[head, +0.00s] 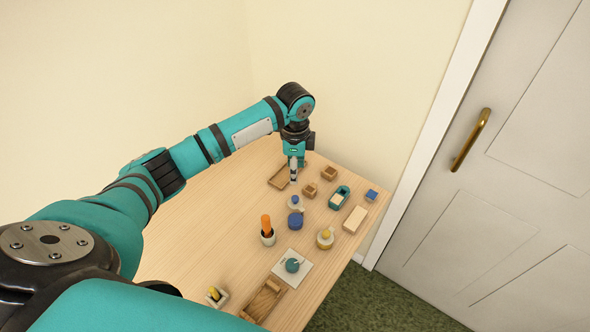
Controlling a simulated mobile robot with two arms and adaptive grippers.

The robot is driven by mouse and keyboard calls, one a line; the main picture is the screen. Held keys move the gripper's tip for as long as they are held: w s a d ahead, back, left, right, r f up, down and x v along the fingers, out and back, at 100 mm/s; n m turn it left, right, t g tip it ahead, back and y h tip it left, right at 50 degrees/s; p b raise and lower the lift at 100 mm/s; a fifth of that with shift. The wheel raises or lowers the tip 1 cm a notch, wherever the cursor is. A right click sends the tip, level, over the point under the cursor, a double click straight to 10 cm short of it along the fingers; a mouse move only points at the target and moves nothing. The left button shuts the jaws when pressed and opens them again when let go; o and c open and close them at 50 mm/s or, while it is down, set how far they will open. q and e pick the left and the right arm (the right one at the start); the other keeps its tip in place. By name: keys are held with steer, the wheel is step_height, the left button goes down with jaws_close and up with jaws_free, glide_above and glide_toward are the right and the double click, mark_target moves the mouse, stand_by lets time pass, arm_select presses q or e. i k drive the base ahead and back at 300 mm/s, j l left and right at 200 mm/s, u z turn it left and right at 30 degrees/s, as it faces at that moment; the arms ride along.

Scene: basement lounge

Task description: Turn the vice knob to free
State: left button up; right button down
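A round teal knob (292,265) sits on a pale square plate (284,272) near the front right of the table. I take it for the vice knob; any marks on the plate are too small to read. My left gripper (293,179) points down over the back of the table, well behind the knob and apart from it. Its fingers look narrow and small, and I cannot tell whether they are open or shut. My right gripper is not in view.
On the wooden table (205,240), an orange-handled tool stands in a cup (267,237) behind the knob, near a blue-topped jar (295,219) and a yellow-knobbed jar (325,238). A wooden tray (263,301) lies in front. Small boxes and a teal holder (339,198) stand farther back.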

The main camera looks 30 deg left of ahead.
mark_target(293, 264)
steer(key=k+l, duration=1.2)
steer(key=l, duration=0.2)
